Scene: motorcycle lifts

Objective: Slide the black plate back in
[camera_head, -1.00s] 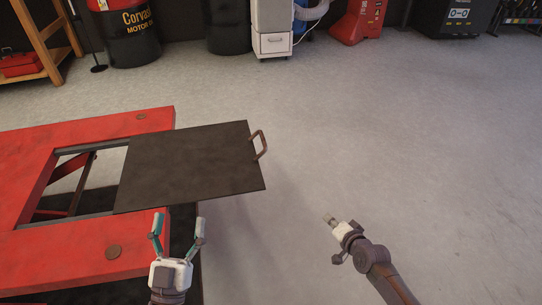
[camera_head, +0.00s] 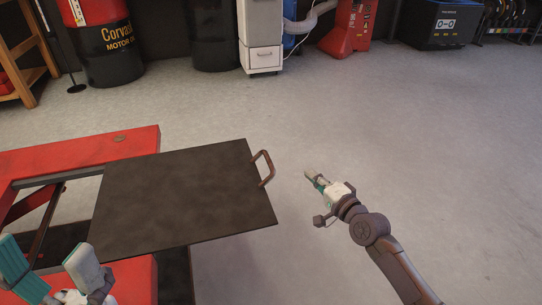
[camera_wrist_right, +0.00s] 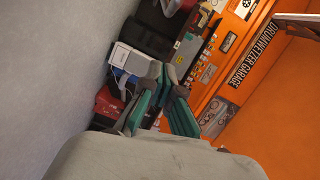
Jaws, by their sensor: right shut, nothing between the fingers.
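The black plate (camera_head: 185,197) sticks out to the right from the red lift (camera_head: 85,151) in the head view, leaving an opening in the lift's top at its left. A brown handle (camera_head: 264,168) is on the plate's right edge. My right gripper (camera_head: 309,174) is a short way right of the handle, apart from it, shut and empty. It also shows in the right wrist view (camera_wrist_right: 160,85), where neither plate nor handle is in view. My left gripper (camera_head: 50,262) is at the lower left over the lift, its fingers spread apart, with nothing seen between them.
Clear grey floor (camera_head: 420,140) lies right of the plate. A black barrel (camera_head: 108,45), a white cabinet (camera_head: 262,40) and a red machine (camera_head: 350,27) stand along the back, well away. An orange wall (camera_wrist_right: 262,95) shows in the right wrist view.

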